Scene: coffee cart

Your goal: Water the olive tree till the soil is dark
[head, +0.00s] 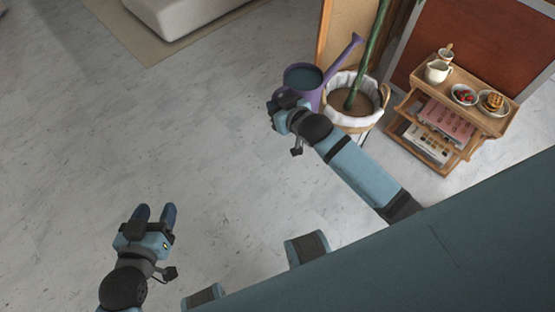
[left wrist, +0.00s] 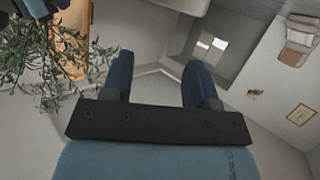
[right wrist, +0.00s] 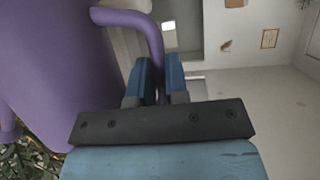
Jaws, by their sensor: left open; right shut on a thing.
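The purple watering can (head: 312,97) is beside the olive tree's pot, with dark bluish water (head: 303,77) visible in its opening. Its spout (head: 345,53) points up and to the right. My right gripper (head: 274,103) is shut on its handle (right wrist: 150,30), and the can fills the left of the right wrist view. The olive tree's green trunk (head: 371,50) rises from brown soil (head: 345,104) in a white-lined basket (head: 354,121). Leaves (left wrist: 50,65) show in the left wrist view. My left gripper (head: 156,213) is open and empty, low at the left, away from the can.
A wooden cart (head: 446,108) right of the basket holds a white pitcher (head: 437,72), plates of food and magazines. A brown-red board (head: 480,45) stands behind it. A pale sofa (head: 180,12) on a rug is at the top left. The floor at left is clear.

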